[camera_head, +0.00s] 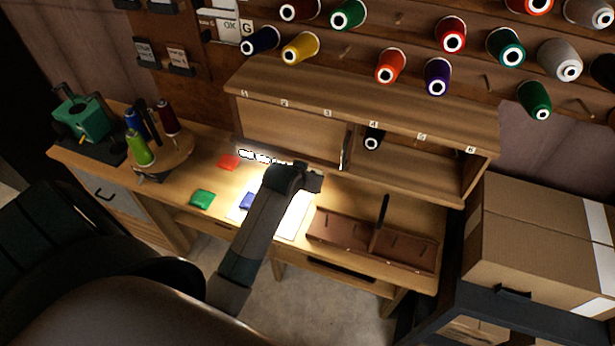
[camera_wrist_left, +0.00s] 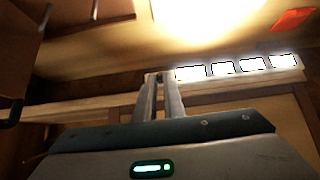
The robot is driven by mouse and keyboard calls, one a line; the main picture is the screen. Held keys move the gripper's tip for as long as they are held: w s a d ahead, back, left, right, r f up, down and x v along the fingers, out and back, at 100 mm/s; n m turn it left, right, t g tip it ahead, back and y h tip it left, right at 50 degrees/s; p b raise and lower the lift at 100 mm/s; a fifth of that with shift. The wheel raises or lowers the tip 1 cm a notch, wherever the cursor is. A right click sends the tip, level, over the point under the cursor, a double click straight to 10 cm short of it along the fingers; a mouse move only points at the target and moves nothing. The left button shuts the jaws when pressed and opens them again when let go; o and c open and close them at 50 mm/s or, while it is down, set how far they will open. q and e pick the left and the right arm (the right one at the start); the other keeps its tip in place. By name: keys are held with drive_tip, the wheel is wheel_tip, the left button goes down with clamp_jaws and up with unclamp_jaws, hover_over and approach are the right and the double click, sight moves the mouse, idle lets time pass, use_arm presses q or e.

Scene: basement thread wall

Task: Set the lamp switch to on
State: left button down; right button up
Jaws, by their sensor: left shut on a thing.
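The lamp is a strip of several bright white segments (camera_head: 262,157) under the front edge of the shelf unit; it is lit and throws a bright patch on the bench. The strip (camera_wrist_left: 236,67) also shows in the left wrist view. My left gripper (camera_head: 298,168) is at the strip's right end, its fingertips hard to make out in the head view. In the left wrist view its two fingers (camera_wrist_left: 161,80) are close together, with a small dark piece between the tips, apparently the lamp switch, mostly hidden. My right gripper is not in view.
The wooden bench (camera_head: 185,175) holds a red packet (camera_head: 229,162), a green packet (camera_head: 203,199), a blue packet (camera_head: 247,201) and a brown tray (camera_head: 345,240). A spool stand (camera_head: 165,158) is at left. Cardboard boxes (camera_head: 530,240) stand at right. Thread cones hang above.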

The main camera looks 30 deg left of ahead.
use_arm(q)
drive_tip(key=shift+w+r+g, duration=0.1)
drive_tip(key=shift+g, duration=0.3)
drive_tip(key=c, duration=1.8)
unclamp_jaws()
drive_tip(key=shift+c, duration=0.2)
drive_tip(key=shift+r, duration=0.1)
drive_tip(key=b+v, duration=0.3)
drive_tip(key=v, duration=1.4)
drive_tip(key=shift+a, duration=0.1)
